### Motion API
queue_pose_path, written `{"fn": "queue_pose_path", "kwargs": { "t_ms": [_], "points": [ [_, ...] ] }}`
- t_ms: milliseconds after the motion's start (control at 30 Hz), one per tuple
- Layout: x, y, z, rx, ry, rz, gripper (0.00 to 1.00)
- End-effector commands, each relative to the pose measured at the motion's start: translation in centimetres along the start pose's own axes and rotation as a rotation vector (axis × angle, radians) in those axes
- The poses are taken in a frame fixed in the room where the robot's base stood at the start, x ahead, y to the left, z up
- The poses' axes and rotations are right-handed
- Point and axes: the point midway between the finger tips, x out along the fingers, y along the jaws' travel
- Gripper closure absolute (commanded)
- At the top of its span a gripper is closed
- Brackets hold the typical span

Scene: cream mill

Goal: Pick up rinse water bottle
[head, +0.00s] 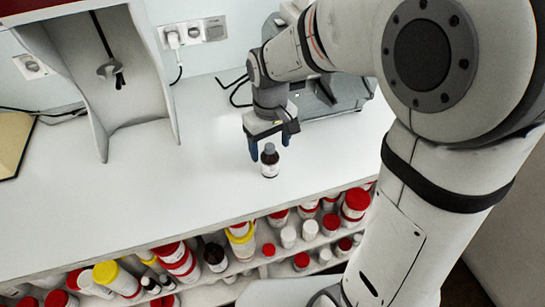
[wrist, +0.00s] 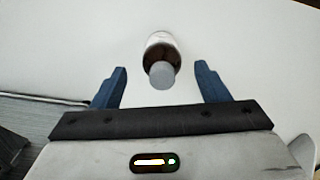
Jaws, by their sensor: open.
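The rinse water bottle (head: 270,164) is a small dark bottle with a grey cap and a pale label, standing upright on the white counter. In the wrist view the bottle (wrist: 161,55) is seen from above, cap towards me, between and slightly beyond the fingertips. My gripper (head: 268,150) is just above and behind the bottle in the head view. Its two blue fingers are apart, and in the wrist view the gripper (wrist: 160,82) has a gap on both sides of the bottle. Nothing is held.
The white counter (head: 150,205) is clear to the left of the bottle. A grey machine (head: 335,95) stands behind my gripper. A white-walled stand (head: 140,80) is at the back left. Shelves below the counter hold several red- and yellow-capped containers (head: 180,262).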

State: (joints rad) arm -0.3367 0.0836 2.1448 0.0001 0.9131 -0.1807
Motion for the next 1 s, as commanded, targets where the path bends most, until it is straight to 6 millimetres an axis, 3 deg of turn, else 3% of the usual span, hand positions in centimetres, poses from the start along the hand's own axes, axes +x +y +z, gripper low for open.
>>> {"fn": "queue_pose_path", "kwargs": {
  "t_ms": [200,467,1000],
  "points": [
    [2.9,-0.1,0.0,0.000,-0.003,0.000,0.32],
    [3.2,-0.2,0.0,-0.001,0.000,0.000,0.32],
    [3.1,-0.2,0.0,-0.002,0.000,0.000,0.74]
  ]
}}
